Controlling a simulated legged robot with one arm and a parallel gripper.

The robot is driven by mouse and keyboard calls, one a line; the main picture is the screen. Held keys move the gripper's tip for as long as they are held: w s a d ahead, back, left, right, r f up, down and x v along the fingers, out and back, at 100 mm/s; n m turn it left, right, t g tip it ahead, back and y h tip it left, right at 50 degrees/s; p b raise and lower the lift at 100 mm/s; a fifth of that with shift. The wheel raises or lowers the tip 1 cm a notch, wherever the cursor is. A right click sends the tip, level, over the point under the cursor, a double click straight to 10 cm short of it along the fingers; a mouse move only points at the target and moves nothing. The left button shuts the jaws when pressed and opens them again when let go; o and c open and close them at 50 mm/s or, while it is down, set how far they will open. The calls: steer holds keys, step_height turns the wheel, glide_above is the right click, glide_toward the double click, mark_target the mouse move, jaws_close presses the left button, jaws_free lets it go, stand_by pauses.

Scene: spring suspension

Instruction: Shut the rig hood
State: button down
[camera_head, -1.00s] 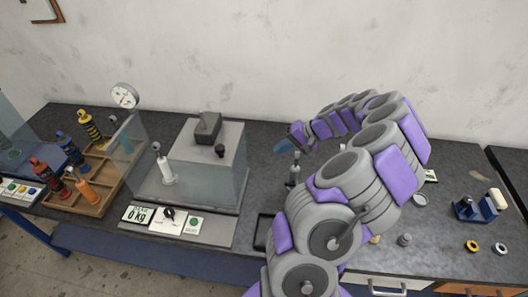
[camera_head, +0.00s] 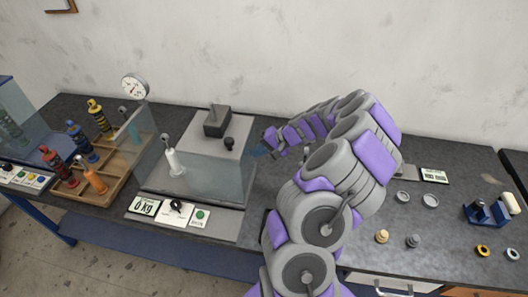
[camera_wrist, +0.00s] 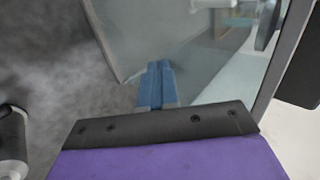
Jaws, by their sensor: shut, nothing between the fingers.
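The test rig stands left of centre on the bench, its grey base (camera_head: 190,222) carrying a display that reads 0 kg. The hood (camera_head: 212,160) has a grey top and clear side panes; a dark block and a knob are on top. A white shock absorber (camera_head: 173,161) stands upright at the hood's left front. The hood's exact opening is hard to tell. My gripper (camera_head: 257,152) is shut and empty just right of the hood. In the wrist view, its blue fingertips (camera_wrist: 157,82) overlap a clear pane (camera_wrist: 190,50); I cannot tell whether they touch.
A clear panel (camera_head: 146,142) stands left of the shock absorber. A wooden tray (camera_head: 110,180) of coloured shock absorbers lies farther left. A round gauge (camera_head: 135,86) stands behind. Small parts and a blue holder (camera_head: 482,211) are at right.

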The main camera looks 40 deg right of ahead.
steer(key=shift+w, duration=0.1)
steer(key=w+a+b, duration=0.1)
steer(key=w+a, duration=1.1)
steer(key=w, duration=0.4)
steer(key=shift+w+r, duration=0.2)
steer(key=shift+w, duration=0.2)
steer(key=shift+a, duration=0.15)
steer(key=shift+s, duration=0.1)
